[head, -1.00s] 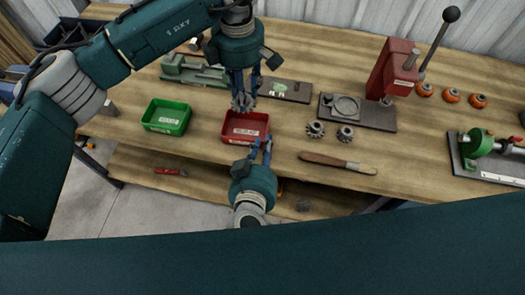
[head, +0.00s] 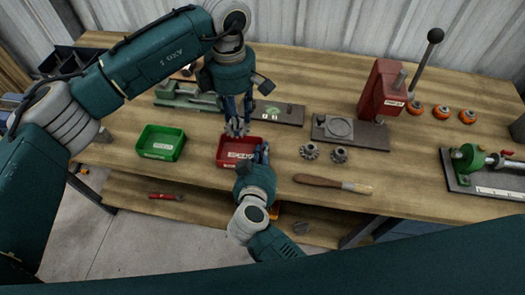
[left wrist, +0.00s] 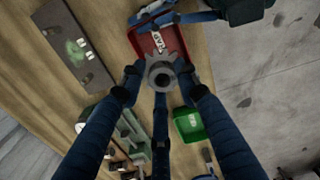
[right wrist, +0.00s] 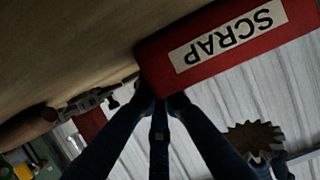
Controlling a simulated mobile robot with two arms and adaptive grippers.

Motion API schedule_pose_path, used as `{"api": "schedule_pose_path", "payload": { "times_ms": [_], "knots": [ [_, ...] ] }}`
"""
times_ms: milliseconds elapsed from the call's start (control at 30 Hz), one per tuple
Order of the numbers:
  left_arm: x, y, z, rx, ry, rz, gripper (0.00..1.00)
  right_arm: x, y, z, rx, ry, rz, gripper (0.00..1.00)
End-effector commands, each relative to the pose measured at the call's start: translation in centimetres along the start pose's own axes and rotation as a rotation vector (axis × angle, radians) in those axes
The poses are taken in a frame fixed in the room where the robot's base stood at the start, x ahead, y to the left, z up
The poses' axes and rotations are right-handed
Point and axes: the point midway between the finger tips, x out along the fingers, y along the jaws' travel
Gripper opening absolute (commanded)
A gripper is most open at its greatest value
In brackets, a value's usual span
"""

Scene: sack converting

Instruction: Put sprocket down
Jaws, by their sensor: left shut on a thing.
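My left gripper (head: 237,127) is shut on a grey toothed sprocket (left wrist: 160,73) and holds it above the back edge of the red bin (head: 228,161). The sprocket also shows in the right wrist view (right wrist: 254,137), clear of the bin. The red bin has a label reading SCRAP in the right wrist view (right wrist: 292,38). My right gripper (head: 258,156) is at the bin's front right side, its fingertips close against the bin wall. I cannot tell whether its fingers pinch the wall. Two more grey sprockets (head: 309,151) (head: 338,155) lie on the bench to the right.
A green bin (head: 160,143) stands left of the red one. A wooden-handled brush (head: 330,184) lies near the front edge. A red press (head: 384,90), orange parts (head: 441,111) and a green fixture (head: 472,160) stand right.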

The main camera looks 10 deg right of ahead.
Motion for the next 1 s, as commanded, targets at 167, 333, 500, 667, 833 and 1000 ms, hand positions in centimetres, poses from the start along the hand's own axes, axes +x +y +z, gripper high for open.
{"api": "schedule_pose_path", "payload": {
  "times_ms": [167,333,500,667,833,1000],
  "knots": [
    [0.1,0.0,0.0,-0.005,0.0,0.0,0.0,0.0,0.0,0.0,0.0,0.0,0.0,0.0],
    [2.6,-0.1,0.0,-0.112,0.002,-0.004,0.0,0.0,0.0,0.0,-0.001,0.0,0.0,0.0],
    [4.8,-0.1,0.0,-0.133,0.002,-0.005,0.0,0.0,0.0,0.0,-0.001,0.0,0.0,0.0],
    [7.8,-0.1,0.0,-0.131,0.003,-0.004,0.0,0.0,0.0,0.0,-0.001,0.0,0.0,0.0],
    [9.2,0.0,0.0,-0.129,0.002,-0.001,0.0,0.0,0.0,0.0,-0.001,0.0,0.0,0.0],
    [11.2,-0.1,0.1,-0.13,0.001,-0.004,0.0,0.0,0.0,0.0,-0.001,0.0,0.0,0.0]
  ]
}}
